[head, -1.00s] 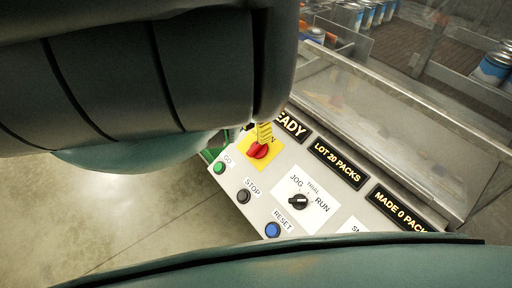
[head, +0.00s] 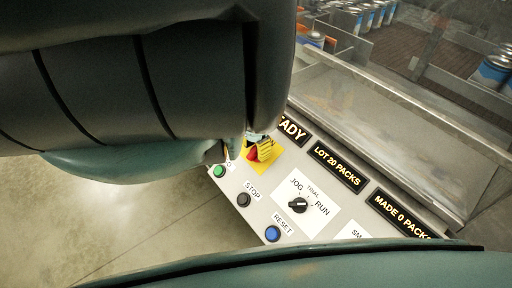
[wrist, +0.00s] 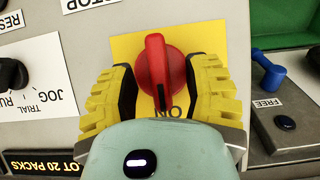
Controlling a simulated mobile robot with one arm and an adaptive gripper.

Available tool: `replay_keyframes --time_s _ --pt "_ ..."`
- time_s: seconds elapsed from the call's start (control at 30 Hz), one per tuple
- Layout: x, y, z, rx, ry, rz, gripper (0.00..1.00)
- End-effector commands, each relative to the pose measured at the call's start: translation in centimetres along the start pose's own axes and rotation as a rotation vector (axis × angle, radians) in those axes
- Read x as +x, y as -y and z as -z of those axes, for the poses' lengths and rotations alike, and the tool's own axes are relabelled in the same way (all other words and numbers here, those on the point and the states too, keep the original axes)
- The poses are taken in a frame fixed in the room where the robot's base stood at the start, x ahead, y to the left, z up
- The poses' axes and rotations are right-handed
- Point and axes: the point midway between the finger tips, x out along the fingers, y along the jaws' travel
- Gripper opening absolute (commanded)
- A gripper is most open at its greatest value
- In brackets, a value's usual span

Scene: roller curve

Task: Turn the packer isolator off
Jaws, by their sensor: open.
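The packer isolator is a red rotary handle (wrist: 157,72) on a yellow plate (wrist: 122,47), with the word ON below it in the wrist view. In the head view the red handle (head: 252,154) is partly hidden by my gripper. My gripper (wrist: 160,75) has yellow ribbed fingers, one on each side of the handle. The fingers are apart, and gaps show between them and the handle's grip. The handle's grip stands nearly upright in the wrist view, in line with the ON mark.
The panel also has a green button (head: 219,171), a black STOP button (head: 243,199), a blue RESET button (head: 272,233) and a JOG/TRIAL/RUN selector (head: 298,205). A blue lever (wrist: 268,68) marked FREE is at the right in the wrist view. Cans (head: 494,70) stand beyond the clear guard.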

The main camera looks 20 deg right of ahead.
Motion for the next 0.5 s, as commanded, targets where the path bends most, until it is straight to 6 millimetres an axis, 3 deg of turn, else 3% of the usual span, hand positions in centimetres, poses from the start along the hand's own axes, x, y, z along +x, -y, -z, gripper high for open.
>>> replay_keyframes --time_s 0.07,0.5 --pt "-0.01 0.0 0.0 0.0 0.0 0.0 0.51" --pt "-0.02 -0.01 0.0 -0.001 0.0 0.0 0.06"
